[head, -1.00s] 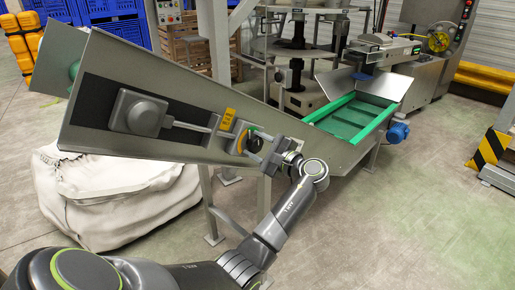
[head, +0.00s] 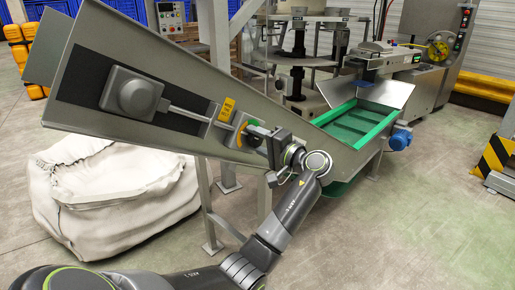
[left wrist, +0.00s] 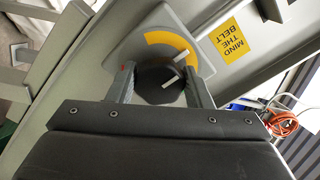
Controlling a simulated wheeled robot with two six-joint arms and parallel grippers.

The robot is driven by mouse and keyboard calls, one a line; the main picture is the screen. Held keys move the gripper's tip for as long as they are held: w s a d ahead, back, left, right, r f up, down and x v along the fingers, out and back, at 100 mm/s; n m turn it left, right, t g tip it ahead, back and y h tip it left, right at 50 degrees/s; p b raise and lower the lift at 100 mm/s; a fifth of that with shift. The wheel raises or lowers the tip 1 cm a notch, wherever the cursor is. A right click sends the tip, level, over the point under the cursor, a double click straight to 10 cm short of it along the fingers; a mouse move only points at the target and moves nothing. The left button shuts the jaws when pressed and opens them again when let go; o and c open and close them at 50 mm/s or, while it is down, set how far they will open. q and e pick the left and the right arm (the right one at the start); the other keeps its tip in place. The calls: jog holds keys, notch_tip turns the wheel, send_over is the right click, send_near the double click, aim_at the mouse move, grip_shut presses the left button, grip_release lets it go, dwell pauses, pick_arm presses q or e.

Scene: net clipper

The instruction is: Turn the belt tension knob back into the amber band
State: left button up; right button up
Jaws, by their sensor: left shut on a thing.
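The dark belt tension knob (left wrist: 160,92) sits on a grey plate (left wrist: 128,45) in the left wrist view. An amber band (left wrist: 166,39) arcs over the plate above the knob. A white line on the knob points right and slightly up; another short white mark lies near the band's right end. A small red mark shows on the left. My left gripper (left wrist: 160,76) has one finger on each side of the knob and is shut on it. In the head view the left gripper (head: 270,140) covers most of the knob; the amber band (head: 241,134) shows beside it. My right gripper is not in view.
The plate is on the sloped metal side panel (head: 200,140), near a grey box (head: 134,92) and a yellow label (head: 227,109). A green-edged tray (head: 362,122) lies to the right. A white sack (head: 110,200) stands below left. Open floor lies at the right.

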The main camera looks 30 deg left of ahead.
pick_arm(q)
jog(key=shift+f+n+b, duration=0.2)
jog(key=shift+n+b, duration=0.15)
jog(key=shift+n, duration=0.15)
jog(key=shift+n+b, duration=0.45)
jog(key=shift+n, duration=0.15)
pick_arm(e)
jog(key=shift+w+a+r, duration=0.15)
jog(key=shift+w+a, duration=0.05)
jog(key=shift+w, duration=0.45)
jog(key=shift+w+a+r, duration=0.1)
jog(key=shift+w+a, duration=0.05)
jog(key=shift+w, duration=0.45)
pick_arm(q)
jog(key=o, duration=1)
jog(key=shift+r, duration=0.1)
jog(key=s+d, duration=0.1)
jog(key=d, duration=0.4)
jog(key=s+d+b, duration=0.1)
jog(key=d, duration=0.5)
jog(key=s+d, duration=0.1)
jog(key=d, duration=0.5)
jog(key=shift+d+b, duration=0.1)
jog(key=shift+b, duration=0.2)
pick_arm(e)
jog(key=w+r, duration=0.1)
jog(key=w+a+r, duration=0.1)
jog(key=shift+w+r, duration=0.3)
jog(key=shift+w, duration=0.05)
